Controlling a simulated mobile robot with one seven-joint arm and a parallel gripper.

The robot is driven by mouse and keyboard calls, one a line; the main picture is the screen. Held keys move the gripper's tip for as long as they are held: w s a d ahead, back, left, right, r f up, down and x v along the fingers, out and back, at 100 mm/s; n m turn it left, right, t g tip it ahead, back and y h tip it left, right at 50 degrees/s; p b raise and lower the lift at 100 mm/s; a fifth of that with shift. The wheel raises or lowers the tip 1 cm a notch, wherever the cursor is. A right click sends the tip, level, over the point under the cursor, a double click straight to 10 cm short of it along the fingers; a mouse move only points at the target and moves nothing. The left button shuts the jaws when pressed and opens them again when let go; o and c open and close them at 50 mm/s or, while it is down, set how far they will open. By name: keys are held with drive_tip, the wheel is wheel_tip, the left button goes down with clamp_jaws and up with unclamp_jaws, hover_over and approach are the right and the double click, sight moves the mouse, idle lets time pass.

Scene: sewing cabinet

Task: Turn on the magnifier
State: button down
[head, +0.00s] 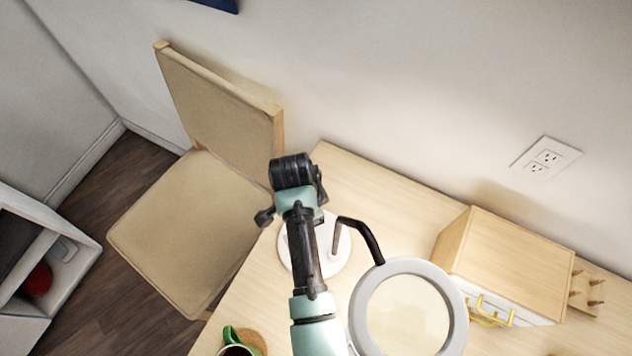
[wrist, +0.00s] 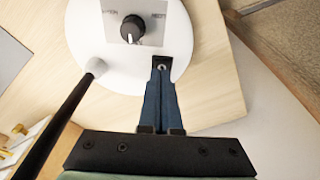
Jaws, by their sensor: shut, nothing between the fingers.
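The magnifier stands on the desk. In the head view its grey ring with a pale lens (head: 461,318) is in front of its white round base (head: 338,247), joined by a bent black arm (head: 362,235). My arm covers part of the base. In the wrist view the base (wrist: 180,40) carries a black knob (wrist: 132,28) on a grey label plate (wrist: 155,26). A white mark on the knob points down toward me. My gripper (wrist: 161,66) is shut and empty, its tips over the base, right of and nearer than the knob. I cannot tell whether the tips touch the base.
A wooden box (head: 515,250) with yellow handles stands right on the desk (head: 390,195). A green mug (head: 232,338) is at the front. A chair (head: 190,225) stands left of the desk. In the wrist view the magnifier's black arm (wrist: 62,120) rises left of my fingers.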

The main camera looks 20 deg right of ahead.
wheel_tip(320, 180, up, 13)
drive_tip(key=a, duration=0.2)
drive_tip(key=shift+p, duration=0.3)
drive_tip(key=shift+f, duration=0.15)
idle(0.4)
drive_tip(key=w+r+n+t+h, duration=0.1)
drive_tip(key=w+r+n+t, duration=0.55)
drive_tip(key=w+r, duration=0.65)
drive_tip(key=w+a+r+n+t, duration=0.15)
drive_tip(key=r+t, duration=0.25)
drive_tip(key=r, duration=0.5)
drive_tip(key=w+a+r+n+t, duration=0.15)
drive_tip(key=r+t, duration=0.25)
drive_tip(key=r, duration=0.5)
drive_tip(key=s+a+r+n+t+y, duration=0.1)
drive_tip(key=s+r+t, duration=0.3)
drive_tip(key=r, duration=0.6)
drive_tip(key=s+a+r+n+t, duration=0.3)
drive_tip(key=s+r, duration=0.3)
drive_tip(key=r, duration=0.3)
drive_tip(key=s+a+r+n+t+y, duration=0.1)
drive_tip(key=s+r+n+t, duration=0.3)
drive_tip(key=r, duration=0.6)
drive_tip(key=shift+s+a+r+t+y, duration=0.3)
drive_tip(key=shift+s+a+t, duration=0.4)
drive_tip(key=shift+s+t, duration=0.25)
